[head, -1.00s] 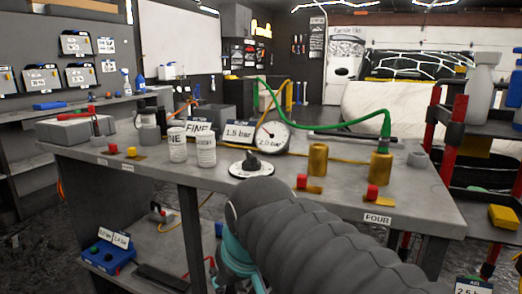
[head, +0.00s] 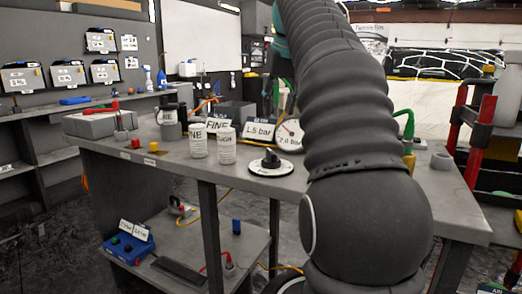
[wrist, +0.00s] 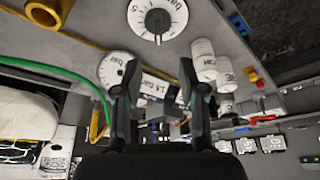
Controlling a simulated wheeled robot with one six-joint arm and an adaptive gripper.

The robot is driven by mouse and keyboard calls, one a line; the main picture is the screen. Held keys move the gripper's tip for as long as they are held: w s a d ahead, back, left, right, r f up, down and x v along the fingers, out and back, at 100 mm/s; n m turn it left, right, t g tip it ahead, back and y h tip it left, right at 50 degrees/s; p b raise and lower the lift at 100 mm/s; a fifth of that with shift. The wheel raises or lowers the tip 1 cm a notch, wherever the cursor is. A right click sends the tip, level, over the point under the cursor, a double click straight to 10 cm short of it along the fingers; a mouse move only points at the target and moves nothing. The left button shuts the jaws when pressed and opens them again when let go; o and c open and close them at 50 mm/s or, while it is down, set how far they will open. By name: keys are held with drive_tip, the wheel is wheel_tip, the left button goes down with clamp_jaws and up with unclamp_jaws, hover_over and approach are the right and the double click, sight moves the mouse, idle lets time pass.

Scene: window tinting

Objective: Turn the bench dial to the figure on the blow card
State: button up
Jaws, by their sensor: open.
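The bench dial (head: 272,163) is a white disc with a dark knob, on the bench top near its front edge. In the wrist view the dial (wrist: 158,22) shows a white pointer mark and partly cut-off lettering with "bar"; its setting is not clear. A card reading "1.5 bar" (head: 259,132) stands behind it, beside a round gauge (head: 289,132) labelled about 2.0 bar. The gauge (wrist: 113,68) also shows in the wrist view. My gripper (wrist: 160,72) is open and empty, its fingers apart, not touching the dial. In the head view my arm hides much of the gripper.
A green hose (wrist: 60,74) runs beside the gauge. My arm covers most of the bench's right side. A red-framed rack (head: 476,130) stands at the right.

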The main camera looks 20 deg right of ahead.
sight(272, 152)
drive_tip(key=b+x, duration=0.1)
drive_tip(key=x, duration=0.8)
drive_tip(key=b+x, duration=0.1)
drive_tip(key=x, duration=0.3)
drive_tip(key=shift+w+d+f+b, duration=0.2)
drive_tip(key=shift+d+b, duration=0.1)
clamp_jaws()
